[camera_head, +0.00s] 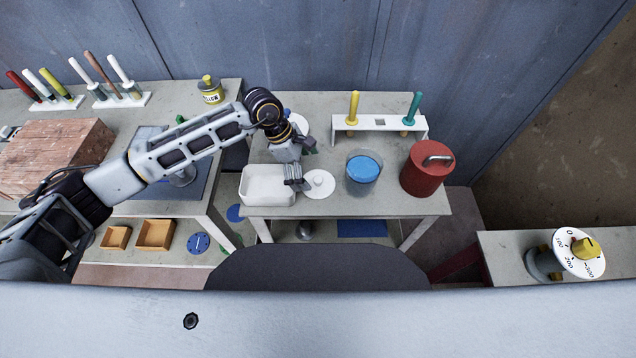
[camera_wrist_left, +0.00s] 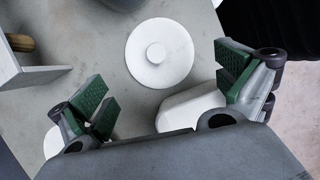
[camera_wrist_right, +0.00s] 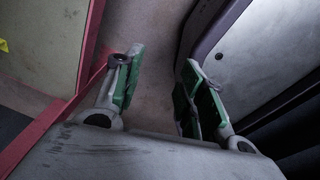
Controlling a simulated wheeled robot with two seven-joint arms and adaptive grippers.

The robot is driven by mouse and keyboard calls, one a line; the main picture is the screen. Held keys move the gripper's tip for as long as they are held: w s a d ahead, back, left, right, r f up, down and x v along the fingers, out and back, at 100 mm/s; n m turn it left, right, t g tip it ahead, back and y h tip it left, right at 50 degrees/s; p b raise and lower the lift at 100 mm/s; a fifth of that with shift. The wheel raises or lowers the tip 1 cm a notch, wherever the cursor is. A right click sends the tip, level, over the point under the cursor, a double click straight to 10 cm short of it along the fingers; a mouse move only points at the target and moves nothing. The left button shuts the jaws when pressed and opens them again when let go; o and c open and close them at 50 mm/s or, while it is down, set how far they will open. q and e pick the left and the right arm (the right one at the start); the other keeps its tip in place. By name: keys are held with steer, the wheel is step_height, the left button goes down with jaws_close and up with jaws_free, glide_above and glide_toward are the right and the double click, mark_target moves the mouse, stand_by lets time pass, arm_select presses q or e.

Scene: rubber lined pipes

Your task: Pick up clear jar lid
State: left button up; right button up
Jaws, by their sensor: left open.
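A white round lid with a small knob (camera_head: 319,184) lies flat on the small middle table, and it shows whole in the left wrist view (camera_wrist_left: 150,58). A clear jar (camera_head: 363,174) with blue contents stands just right of it. My left gripper (camera_head: 303,167) is open and empty above the table, just left of the lid. In the left wrist view its fingers (camera_wrist_left: 165,80) are spread wide, with the lid beyond them. My right gripper (camera_wrist_right: 163,70) is open and empty in the right wrist view, away from the lid; it is not visible in the head view.
A white tray (camera_head: 268,198) sits left of the lid, close under my left gripper. A red canister (camera_head: 427,169) stands right of the jar. A white rack (camera_head: 380,121) with yellow and teal handles stands behind. A white disc (camera_head: 299,123) lies behind my left gripper.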

mark_target(314, 178)
arm_select(q)
steer(key=shift+s+d+f, duration=0.1)
steer(key=shift+d+f, duration=0.15)
steer(key=shift+f, duration=0.25)
steer(key=p+x, duration=0.1)
steer(key=x, duration=0.1)
steer(key=shift+d+f, duration=0.5)
steer(key=shift+f, duration=0.3)
arm_select(e)
steer(key=shift+w+a+r, duration=0.1)
steer(key=shift+a+r, duration=0.15)
steer(key=shift+a, duration=0.25)
steer(key=shift+a+r, duration=0.2)
steer(key=shift+a, duration=0.25)
